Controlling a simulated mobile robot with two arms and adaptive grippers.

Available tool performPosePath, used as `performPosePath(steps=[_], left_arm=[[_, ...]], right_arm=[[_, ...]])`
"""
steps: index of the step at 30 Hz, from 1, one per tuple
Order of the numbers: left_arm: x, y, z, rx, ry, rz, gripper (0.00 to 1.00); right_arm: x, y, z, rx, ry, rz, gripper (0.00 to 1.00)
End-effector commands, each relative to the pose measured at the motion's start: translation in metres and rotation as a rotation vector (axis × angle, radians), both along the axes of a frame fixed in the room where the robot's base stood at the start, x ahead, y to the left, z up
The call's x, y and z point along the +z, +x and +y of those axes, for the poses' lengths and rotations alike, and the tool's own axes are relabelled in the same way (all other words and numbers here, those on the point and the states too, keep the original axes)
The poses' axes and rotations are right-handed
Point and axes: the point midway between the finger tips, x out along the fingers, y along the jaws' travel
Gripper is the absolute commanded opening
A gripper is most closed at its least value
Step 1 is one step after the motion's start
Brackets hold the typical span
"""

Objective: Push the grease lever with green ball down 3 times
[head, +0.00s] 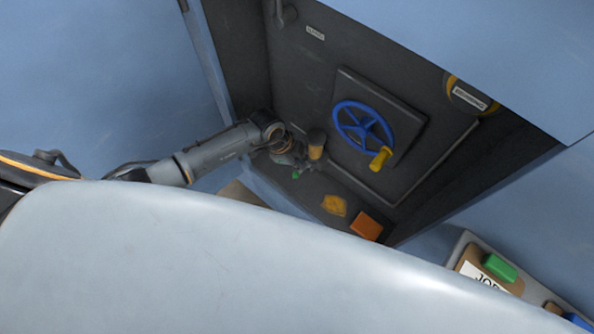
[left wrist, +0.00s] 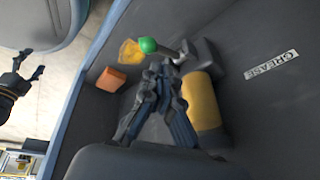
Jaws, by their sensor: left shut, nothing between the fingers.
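The green ball (left wrist: 148,45) sits on the end of the short grey grease lever (left wrist: 171,53), which comes out of a dark head on the yellow grease cylinder (left wrist: 202,102). In the head view the ball (head: 295,174) shows small beneath my left gripper (head: 296,160), and the cylinder (head: 316,152) stands just right of it. In the left wrist view my left gripper (left wrist: 166,68) is shut and empty, its tips close by the lever and ball. I cannot tell whether they touch. My right gripper (left wrist: 32,78) shows at the left edge, far off, with fingers apart.
A blue handwheel (head: 363,127) with a yellow handle (head: 380,158) is on the panel to the right. A yellow patch (head: 333,205) and an orange block (head: 367,225) lie on the recess floor. A GREASE label (left wrist: 270,66) is on the wall. Blue walls bound the recess.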

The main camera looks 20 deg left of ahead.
Motion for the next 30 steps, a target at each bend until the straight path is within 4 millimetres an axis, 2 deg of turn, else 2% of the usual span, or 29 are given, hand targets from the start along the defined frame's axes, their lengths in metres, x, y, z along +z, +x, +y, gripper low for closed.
performPosePath(steps=[30], left_arm=[[-0.0080,-0.0030,0.0012,0.000,0.000,0.000,0.00]], right_arm=[[0.0014,0.0003,-0.0003,0.001,0.000,0.000,0.72]])
